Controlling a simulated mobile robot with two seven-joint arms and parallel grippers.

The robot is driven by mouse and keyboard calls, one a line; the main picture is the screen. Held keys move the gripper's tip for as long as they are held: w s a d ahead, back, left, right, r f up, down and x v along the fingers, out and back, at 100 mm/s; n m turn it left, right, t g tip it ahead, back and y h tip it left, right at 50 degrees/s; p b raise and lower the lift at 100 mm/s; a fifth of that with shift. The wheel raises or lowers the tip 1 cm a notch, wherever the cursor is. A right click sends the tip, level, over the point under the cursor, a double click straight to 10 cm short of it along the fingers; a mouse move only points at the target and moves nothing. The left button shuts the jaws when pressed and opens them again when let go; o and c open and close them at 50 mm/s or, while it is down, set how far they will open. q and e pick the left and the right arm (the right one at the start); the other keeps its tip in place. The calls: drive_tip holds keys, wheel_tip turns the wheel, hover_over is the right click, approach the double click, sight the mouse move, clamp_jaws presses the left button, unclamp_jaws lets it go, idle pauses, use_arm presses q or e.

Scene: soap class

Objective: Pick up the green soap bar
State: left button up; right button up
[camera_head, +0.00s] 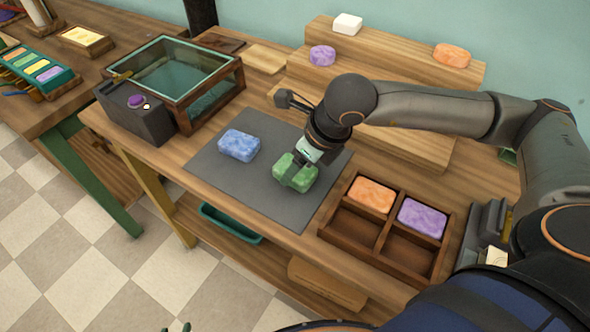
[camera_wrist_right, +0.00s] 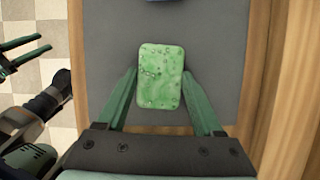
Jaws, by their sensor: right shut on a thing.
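The green soap bar (camera_head: 295,172) is on or just above the grey mat (camera_head: 225,185); I cannot tell if it touches. My right gripper (camera_head: 297,178) reaches down over it. In the right wrist view the green bar (camera_wrist_right: 160,76) lies between the two green fingers of my right gripper (camera_wrist_right: 160,75), which is shut on its sides. My left gripper (camera_wrist_right: 43,43) shows at the left of that view, fingers apart and empty. Only its fingertips (camera_head: 177,328) show at the bottom edge of the head view.
A blue soap bar (camera_head: 239,145) lies on the mat, left of the green one. A divided wooden tray (camera_head: 335,250) holds orange (camera_head: 372,194) and purple (camera_head: 422,216) bars; its two front compartments are empty. A stepped wooden shelf (camera_head: 390,65) and a glass tank (camera_head: 240,78) stand behind.

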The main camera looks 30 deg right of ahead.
drive_tip(key=c, duration=0.4)
drive_tip(key=shift+r, duration=0.1)
